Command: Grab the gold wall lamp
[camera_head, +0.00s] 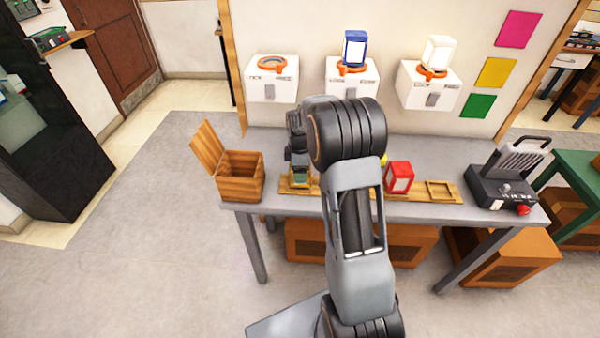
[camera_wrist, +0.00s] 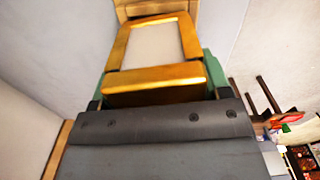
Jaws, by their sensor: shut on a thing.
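The gold wall lamp (camera_wrist: 124,45), a gold frame around a pale panel, fills the upper middle of the wrist view. The green fingers of my gripper (camera_wrist: 157,80) are shut on it, one at each side. In the head view my gripper (camera_head: 300,172) is low over the left end of the wooden rack on the table. The lamp is hard to make out there, hidden by the gripper. I cannot tell whether the lamp still touches the rack.
A red lamp (camera_head: 399,177) stands on the rack (camera_head: 442,201). A wooden box with its lid up (camera_head: 238,180) is at left, a grey device (camera_head: 505,182) at right. Wall mounts hold a blue lamp (camera_head: 355,48) and a white lamp (camera_head: 437,53); the left mount (camera_head: 272,88) is empty.

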